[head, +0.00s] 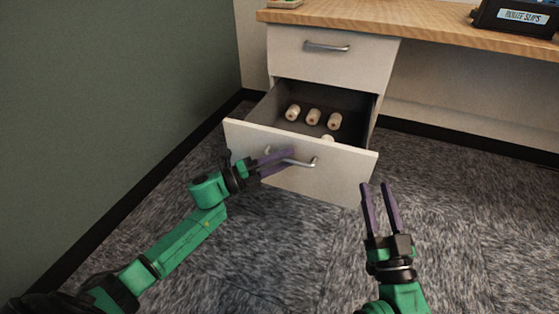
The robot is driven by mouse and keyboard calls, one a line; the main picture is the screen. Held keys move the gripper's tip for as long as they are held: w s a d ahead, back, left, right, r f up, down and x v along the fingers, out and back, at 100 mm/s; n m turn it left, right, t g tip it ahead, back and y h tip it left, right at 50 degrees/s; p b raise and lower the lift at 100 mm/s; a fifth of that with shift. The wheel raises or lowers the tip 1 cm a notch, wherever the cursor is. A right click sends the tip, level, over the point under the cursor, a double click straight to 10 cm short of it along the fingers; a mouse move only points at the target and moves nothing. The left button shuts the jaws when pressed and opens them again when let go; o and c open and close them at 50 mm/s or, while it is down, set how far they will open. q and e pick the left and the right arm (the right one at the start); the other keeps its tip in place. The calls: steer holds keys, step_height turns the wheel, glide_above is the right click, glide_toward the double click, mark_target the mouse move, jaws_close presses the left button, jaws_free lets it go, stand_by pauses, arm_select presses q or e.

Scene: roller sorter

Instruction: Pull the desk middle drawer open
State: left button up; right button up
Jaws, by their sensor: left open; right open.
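The desk's middle drawer (330,173) is pulled well out, with its dark inside showing. Several pale rollers (313,117) lie in it; one is partly hidden behind the drawer front. The drawer has a metal bar handle (306,163) on its front. My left gripper (277,160) is open at the left part of this handle, and its purple fingers cover that part. I cannot tell whether the fingers touch the handle. My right gripper (379,188) is open and empty, in front of the drawer's lower right corner, pointing towards the desk.
The closed top drawer (295,58) with its own handle (327,46) is above. The wooden desk top (420,22) carries a dark labelled box (516,17) at the right. A green wall (110,80) stands close on the left. Carpet (470,220) is clear on the right.

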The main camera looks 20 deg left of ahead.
arm_select(q)
steer(key=shift+a, duration=0.1)
steer(key=shift+s+a, duration=0.15)
steer(key=shift+s, duration=0.05)
steer(key=p+v, duration=0.3)
steer(key=v, duration=1.1)
arm_select(e)
steer(key=s+a+f+g, duration=0.1)
steer(key=s+f+g, duration=0.3)
steer(key=f, duration=0.7)
steer(key=s+f+m+g+h, duration=0.1)
steer(key=s+f+g, duration=0.3)
steer(key=s+f, duration=0.4)
steer(key=shift+s+a+f+g+h, duration=0.3)
steer(key=shift+s+a+f, duration=0.05)
steer(key=shift+f, duration=1.45)
arm_select(q)
steer(key=shift+w+f, duration=0.1)
